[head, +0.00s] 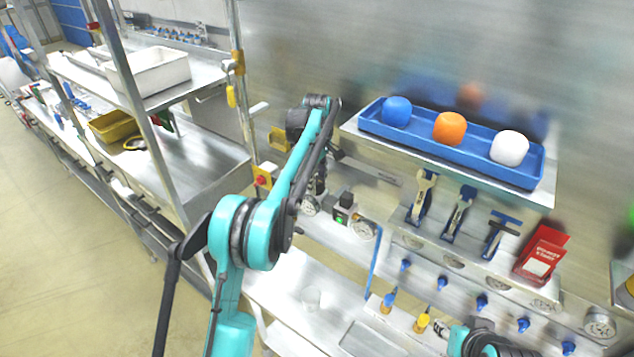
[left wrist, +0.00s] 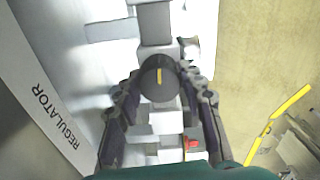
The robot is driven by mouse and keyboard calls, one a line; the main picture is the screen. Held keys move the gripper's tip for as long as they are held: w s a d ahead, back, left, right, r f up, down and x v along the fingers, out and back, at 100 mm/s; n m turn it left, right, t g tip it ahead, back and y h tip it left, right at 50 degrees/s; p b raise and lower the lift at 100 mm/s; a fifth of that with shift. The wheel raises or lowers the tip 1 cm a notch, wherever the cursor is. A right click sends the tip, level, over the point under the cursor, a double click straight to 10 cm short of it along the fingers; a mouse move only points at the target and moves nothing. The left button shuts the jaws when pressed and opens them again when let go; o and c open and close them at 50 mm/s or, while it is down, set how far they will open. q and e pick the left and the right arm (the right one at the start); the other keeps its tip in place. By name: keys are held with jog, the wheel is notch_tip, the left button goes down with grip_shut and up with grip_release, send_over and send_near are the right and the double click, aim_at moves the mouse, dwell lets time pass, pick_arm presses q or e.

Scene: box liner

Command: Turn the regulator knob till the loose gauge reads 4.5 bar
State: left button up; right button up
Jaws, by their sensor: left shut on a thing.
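In the left wrist view my left gripper (left wrist: 160,88) has its two dark fingers closed on the sides of the round black regulator knob (left wrist: 160,92). The knob carries a yellow mark that points roughly up and down in the picture. In the head view my left arm reaches to the bench's rear, and its own links largely hide the gripper (head: 318,185) and the knob. A round gauge (head: 363,229) lies or stands just right of there; its reading is too small to tell. Another gauge (head: 310,206) shows partly beside the arm.
A panel labelled REGULATOR (left wrist: 50,120) is left of the gripper in the left wrist view. A blue tray (head: 420,148) with blue, orange and white blocks sits on a shelf. Tools hang below it, beside a red holder (head: 540,255). A wall gauge (head: 600,325) is at the lower right.

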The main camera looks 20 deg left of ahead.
pick_arm(q)
jog(key=shift+n, duration=0.4)
jog(key=o, duration=1.2)
jog(key=shift+c, duration=0.2)
jog(key=shift+r, duration=3.75)
